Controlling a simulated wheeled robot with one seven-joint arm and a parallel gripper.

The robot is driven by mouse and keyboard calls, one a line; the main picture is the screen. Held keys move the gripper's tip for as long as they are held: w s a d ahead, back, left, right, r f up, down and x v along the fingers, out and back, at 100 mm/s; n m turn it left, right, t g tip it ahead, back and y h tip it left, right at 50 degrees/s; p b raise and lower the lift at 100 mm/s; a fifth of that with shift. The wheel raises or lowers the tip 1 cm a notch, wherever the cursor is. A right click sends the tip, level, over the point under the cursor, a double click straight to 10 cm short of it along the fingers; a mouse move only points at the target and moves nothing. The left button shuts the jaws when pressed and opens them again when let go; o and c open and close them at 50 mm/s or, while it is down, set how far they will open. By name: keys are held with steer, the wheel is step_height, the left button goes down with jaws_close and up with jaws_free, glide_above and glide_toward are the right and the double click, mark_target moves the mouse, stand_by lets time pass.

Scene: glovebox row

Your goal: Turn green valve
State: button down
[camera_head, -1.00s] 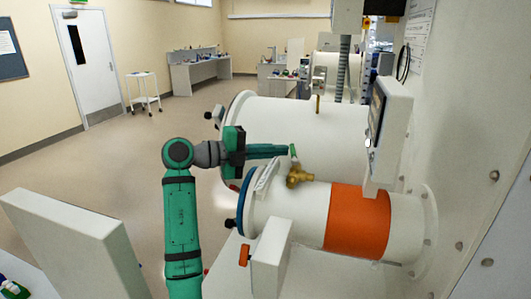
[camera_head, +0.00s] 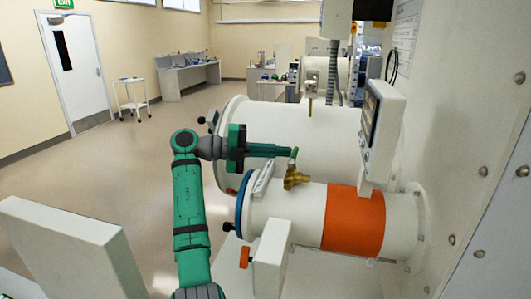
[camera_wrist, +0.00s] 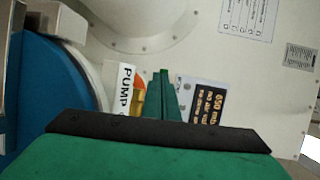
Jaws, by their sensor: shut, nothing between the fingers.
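The valve has a brass body (camera_head: 296,179) and a short green lever (camera_head: 294,154). It stands on top of the small white cylinder (camera_head: 290,213) in the head view. My gripper (camera_head: 288,151) is shut and empty, its green fingers pointing right with their tips right at the lever. I cannot tell whether they touch it. In the wrist view my shut fingers (camera_wrist: 161,75) point up the picture, and a yellow-brass part (camera_wrist: 139,97), likely the valve, shows just left of them. The lever cannot be made out there.
A larger white cylinder (camera_head: 290,125) lies just behind. A control panel box (camera_head: 384,128) stands to the right of the valve, by the wall. An orange band (camera_head: 353,222) wraps the small cylinder. A "PUMP" label (camera_wrist: 123,88) shows in the wrist view. The floor at left is open.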

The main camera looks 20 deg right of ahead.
stand_by(0.6)
steer(key=v, duration=1)
steer(key=shift+w+a, duration=0.25)
steer(key=shift+a, duration=0.1)
